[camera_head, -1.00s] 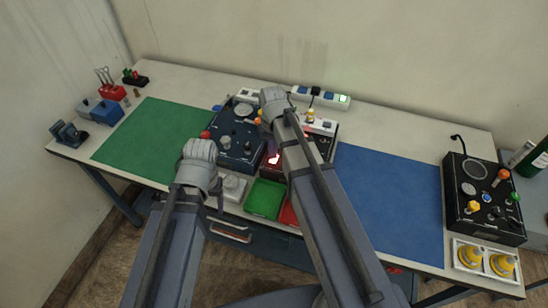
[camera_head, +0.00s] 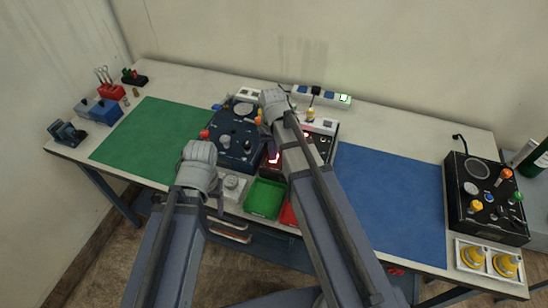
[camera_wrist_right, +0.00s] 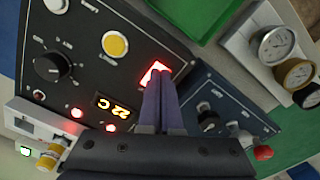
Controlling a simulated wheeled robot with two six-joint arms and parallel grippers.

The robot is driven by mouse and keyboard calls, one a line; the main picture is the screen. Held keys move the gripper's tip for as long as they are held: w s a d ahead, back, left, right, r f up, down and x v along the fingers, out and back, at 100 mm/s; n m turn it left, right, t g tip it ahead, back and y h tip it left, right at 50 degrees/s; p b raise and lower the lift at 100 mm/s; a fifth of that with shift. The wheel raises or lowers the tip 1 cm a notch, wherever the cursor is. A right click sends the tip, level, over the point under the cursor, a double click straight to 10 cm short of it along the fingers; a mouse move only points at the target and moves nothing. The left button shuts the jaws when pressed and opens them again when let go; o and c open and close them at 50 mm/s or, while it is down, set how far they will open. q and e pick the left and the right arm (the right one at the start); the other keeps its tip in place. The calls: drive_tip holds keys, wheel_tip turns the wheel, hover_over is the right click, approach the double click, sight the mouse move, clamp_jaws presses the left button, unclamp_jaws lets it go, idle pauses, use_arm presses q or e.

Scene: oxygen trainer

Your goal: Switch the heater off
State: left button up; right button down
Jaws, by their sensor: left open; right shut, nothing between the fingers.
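The heater is a black panel box with a lit orange "22 C" display (camera_wrist_right: 115,107), a black knob (camera_wrist_right: 50,67), a yellow button and a glowing red rocker switch (camera_wrist_right: 155,70). The switch also glows beside my right arm in the head view (camera_head: 273,159). My right gripper (camera_wrist_right: 160,82) is shut and empty. Its fingertips are at the switch's edge and cover part of it; I cannot tell whether they touch. My left gripper (camera_head: 217,200) is open near the table's front edge, left of the green tray, and partly hidden by its wrist.
A dark blue panel (camera_head: 236,143) stands left of the heater. A power strip (camera_head: 322,96) with a green light lies behind. Green (camera_head: 150,140) and blue (camera_head: 390,200) mats are clear on either side.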

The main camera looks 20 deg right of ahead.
drive_tip(key=shift+f, duration=0.2)
drive_tip(key=shift+r, duration=0.2)
wheel_tip(320, 180, up, 7)
drive_tip(key=p, duration=0.7)
drive_tip(key=shift+f, duration=0.1)
drive_tip(key=shift+a+f, duration=0.1)
drive_tip(key=s+a+f+n+b, duration=0.1)
drive_tip(key=s+a+n, duration=0.1)
drive_tip(key=s+a, duration=0.3)
drive_tip(key=s+a+f+n+h+b, duration=0.1)
drive_tip(key=s+a+n+b, duration=0.1)
drive_tip(key=s+a, duration=0.3)
drive_tip(key=s, duration=0.4)
drive_tip(key=shift+s+a+f+n, duration=0.15)
drive_tip(key=shift+f+n, duration=0.15)
drive_tip(key=shift+f, duration=0.05)
